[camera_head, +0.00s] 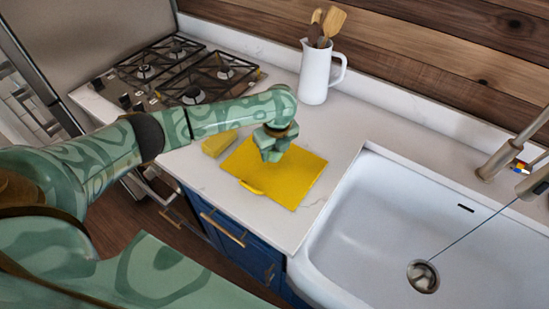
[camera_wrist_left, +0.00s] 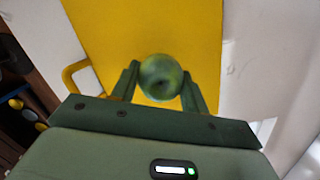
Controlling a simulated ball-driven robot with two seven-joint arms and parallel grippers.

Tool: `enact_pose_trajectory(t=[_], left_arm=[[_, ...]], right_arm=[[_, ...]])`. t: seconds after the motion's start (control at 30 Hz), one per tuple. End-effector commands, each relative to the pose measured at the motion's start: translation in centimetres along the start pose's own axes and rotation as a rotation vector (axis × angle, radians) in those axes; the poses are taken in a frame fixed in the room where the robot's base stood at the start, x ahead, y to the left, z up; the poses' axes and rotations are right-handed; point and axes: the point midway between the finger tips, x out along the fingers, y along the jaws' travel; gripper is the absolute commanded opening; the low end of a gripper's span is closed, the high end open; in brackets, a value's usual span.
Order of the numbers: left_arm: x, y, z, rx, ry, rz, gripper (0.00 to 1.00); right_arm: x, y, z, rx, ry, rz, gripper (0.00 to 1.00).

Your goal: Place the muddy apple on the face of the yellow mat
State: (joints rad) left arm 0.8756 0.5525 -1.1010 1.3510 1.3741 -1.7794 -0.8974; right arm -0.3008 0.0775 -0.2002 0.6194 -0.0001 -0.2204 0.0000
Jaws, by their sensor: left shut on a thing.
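The yellow mat (camera_head: 300,182) lies flat on the white counter, with a small handle loop at its near edge. In the left wrist view the mat (camera_wrist_left: 190,25) fills the top middle. My left gripper (camera_head: 271,155) is over the upper part of the mat. In the left wrist view the gripper (camera_wrist_left: 160,88) is shut on a dull green apple (camera_wrist_left: 161,76) with brownish patches, held between its fingers. Whether the apple touches the mat cannot be told. The apple is hidden behind the gripper in the head view. My right gripper is not in view.
A yellow block (camera_head: 219,144) lies just left of the mat. A gas hob (camera_head: 185,70) is at the back left. A white jug (camera_head: 316,75) with wooden utensils stands behind the mat. A white sink (camera_head: 400,215) is to the right.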

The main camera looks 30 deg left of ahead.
Motion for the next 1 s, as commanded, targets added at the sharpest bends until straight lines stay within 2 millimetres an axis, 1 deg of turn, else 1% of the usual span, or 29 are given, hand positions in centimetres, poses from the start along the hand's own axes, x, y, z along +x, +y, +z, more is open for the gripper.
enact_pose_trajectory(t=[0.03,0.1,0.47,0.5,0.57,0.87,0.97,1.0], left_arm=[[1.4,0.1,-0.5,0.002,0.004,0.004,0.21],[2.3,0.1,-0.6,0.003,0.002,0.003,0.21],[2.6,0.1,-0.6,0.003,0.001,0.001,0.21],[2.6,0.1,-0.6,0.003,0.001,0.001,0.50],[2.6,0.1,-0.6,0.003,0.001,0.001,0.67],[2.5,0.1,-0.6,0.003,0.001,0.001,0.67],[1.4,0.1,-0.5,0.004,0.001,-0.001,0.67],[0.7,0.0,-0.5,0.004,0.000,-0.001,0.67]], right_arm=[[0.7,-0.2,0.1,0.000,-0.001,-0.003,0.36],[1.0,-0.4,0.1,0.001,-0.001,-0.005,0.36],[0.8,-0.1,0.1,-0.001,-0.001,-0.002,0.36],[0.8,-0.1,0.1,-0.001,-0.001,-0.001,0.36],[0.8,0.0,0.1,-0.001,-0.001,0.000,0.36],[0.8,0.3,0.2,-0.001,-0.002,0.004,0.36],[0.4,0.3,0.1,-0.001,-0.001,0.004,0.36],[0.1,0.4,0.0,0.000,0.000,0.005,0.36]])
